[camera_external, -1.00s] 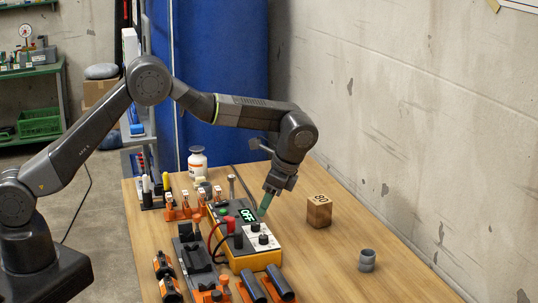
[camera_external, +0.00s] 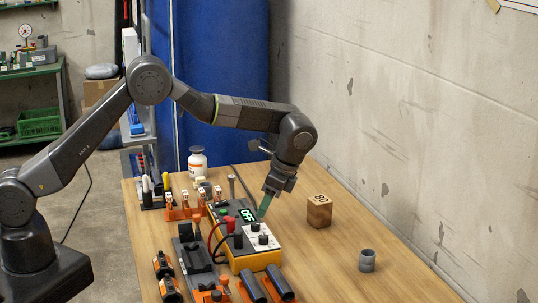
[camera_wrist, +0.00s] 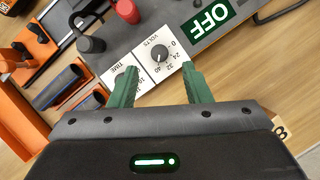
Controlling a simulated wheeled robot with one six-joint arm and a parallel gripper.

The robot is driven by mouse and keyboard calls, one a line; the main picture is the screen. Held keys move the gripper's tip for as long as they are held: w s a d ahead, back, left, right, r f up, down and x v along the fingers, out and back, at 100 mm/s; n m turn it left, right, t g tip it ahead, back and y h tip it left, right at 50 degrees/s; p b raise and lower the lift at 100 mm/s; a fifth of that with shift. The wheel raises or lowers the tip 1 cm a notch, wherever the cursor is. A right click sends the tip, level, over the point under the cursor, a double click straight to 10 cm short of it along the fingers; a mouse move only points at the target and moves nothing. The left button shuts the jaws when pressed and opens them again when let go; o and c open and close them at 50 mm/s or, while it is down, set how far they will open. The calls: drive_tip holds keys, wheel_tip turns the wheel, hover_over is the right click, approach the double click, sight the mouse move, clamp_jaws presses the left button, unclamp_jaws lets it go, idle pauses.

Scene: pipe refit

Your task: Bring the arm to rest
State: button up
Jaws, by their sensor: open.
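My gripper (camera_external: 264,206) hangs fingers-down over the right part of the yellow power unit (camera_external: 262,261). In the wrist view its two green fingers (camera_wrist: 160,88) are apart with nothing between them. They lie on either side of the VOLTS dial (camera_wrist: 159,53) in that view; I cannot tell whether they touch the panel. The unit's display (camera_wrist: 209,15) reads OFF. The arm is stretched out from my base at the left, over the wooden table (camera_external: 330,268).
A wooden block (camera_external: 319,212) and a grey pipe piece (camera_external: 367,261) stand to the right. A white bottle (camera_external: 197,163) stands at the back. Orange holders (camera_external: 184,207) and dark cylinders (camera_external: 278,282) crowd the left and front. Bare table lies front right; a concrete wall is beyond.

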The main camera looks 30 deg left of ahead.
sight(256, 223)
drive_tip(key=x, duration=0.5)
drive_tip(key=shift+a+f+p, duration=0.15)
drive_tip(key=shift+p, duration=0.15)
drive_tip(key=shift+f+n, duration=0.15)
drive_tip(key=shift+n, duration=0.25)
drive_tip(key=n+g, duration=0.1)
drive_tip(key=n, duration=0.1)
drive_tip(key=n+g, duration=0.1)
drive_tip(key=n, duration=0.1)
drive_tip(key=shift+w+a+n+h, duration=0.1)
drive_tip(key=shift+w+n+h, duration=0.05)
drive_tip(key=shift+n+h, duration=0.25)
drive_tip(key=n+g+h, duration=0.1)
drive_tip(key=n, duration=0.3)
drive_tip(key=shift+a+n, duration=0.15)
drive_tip(key=shift+n, duration=0.25)
drive_tip(key=n+h, duration=0.1)
drive_tip(key=n, duration=0.1)
drive_tip(key=n+h, duration=0.1)
drive_tip(key=n, duration=0.2)
drive_tip(key=shift+a+g+p, duration=0.15)
drive_tip(key=shift+g+p, duration=0.15)
drive_tip(key=shift+p, duration=0.1)
drive_tip(key=n+h, duration=0.2)
drive_tip(key=n, duration=0.2)
drive_tip(key=shift+a, duration=0.1)
